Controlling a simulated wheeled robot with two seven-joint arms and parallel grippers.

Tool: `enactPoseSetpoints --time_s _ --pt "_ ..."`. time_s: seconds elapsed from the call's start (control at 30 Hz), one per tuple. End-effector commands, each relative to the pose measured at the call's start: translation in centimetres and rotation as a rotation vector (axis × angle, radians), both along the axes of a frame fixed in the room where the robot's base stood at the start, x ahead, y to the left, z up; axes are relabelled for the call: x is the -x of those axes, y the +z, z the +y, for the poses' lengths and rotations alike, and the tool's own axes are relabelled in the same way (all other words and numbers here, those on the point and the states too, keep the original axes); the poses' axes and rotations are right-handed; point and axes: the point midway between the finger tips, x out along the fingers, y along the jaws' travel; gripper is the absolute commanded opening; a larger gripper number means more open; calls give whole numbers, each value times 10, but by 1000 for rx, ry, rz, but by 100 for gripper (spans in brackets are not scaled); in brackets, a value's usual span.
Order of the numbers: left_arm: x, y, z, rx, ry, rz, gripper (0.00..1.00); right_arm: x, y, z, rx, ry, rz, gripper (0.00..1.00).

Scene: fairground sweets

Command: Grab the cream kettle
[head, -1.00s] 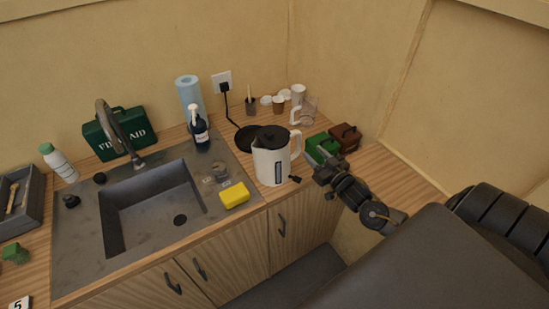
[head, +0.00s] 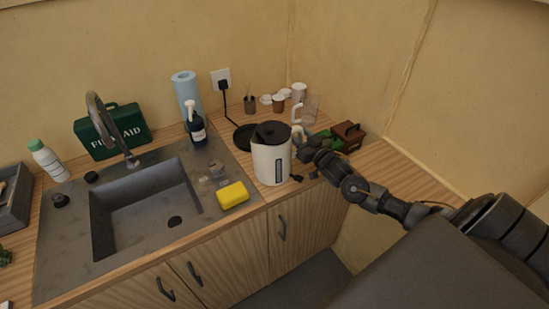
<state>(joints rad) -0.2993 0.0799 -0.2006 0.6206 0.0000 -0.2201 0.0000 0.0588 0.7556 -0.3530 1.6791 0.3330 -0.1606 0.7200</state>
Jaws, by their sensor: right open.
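The cream kettle (head: 268,164) with a black lid stands upright on the wooden counter, just right of the sink. Its handle is on its right side, partly hidden by my right gripper. A dark level window shows on its front. My right gripper (head: 303,151) is open at the kettle's right, close to the handle. I cannot tell whether the handle is between the fingers or whether they touch it. My left gripper is not in view.
A black kettle base (head: 243,138) with a cord sits behind the kettle. A yellow sponge (head: 232,195) lies at the sink's edge. A soap bottle (head: 196,128) stands behind the sink.

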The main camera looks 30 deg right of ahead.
Motion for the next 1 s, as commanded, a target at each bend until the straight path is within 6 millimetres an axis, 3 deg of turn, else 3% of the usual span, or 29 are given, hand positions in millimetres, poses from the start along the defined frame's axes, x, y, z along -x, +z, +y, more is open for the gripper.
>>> enactPoseSetpoints --time_s 0.17,0.5,1.0 --pt "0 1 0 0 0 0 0 0 1 0 0 1 0 41" --pt "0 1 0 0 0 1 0 0 0 0 0 1 1 0" --pt "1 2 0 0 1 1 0 0 3 0 -2 1 -3 0"
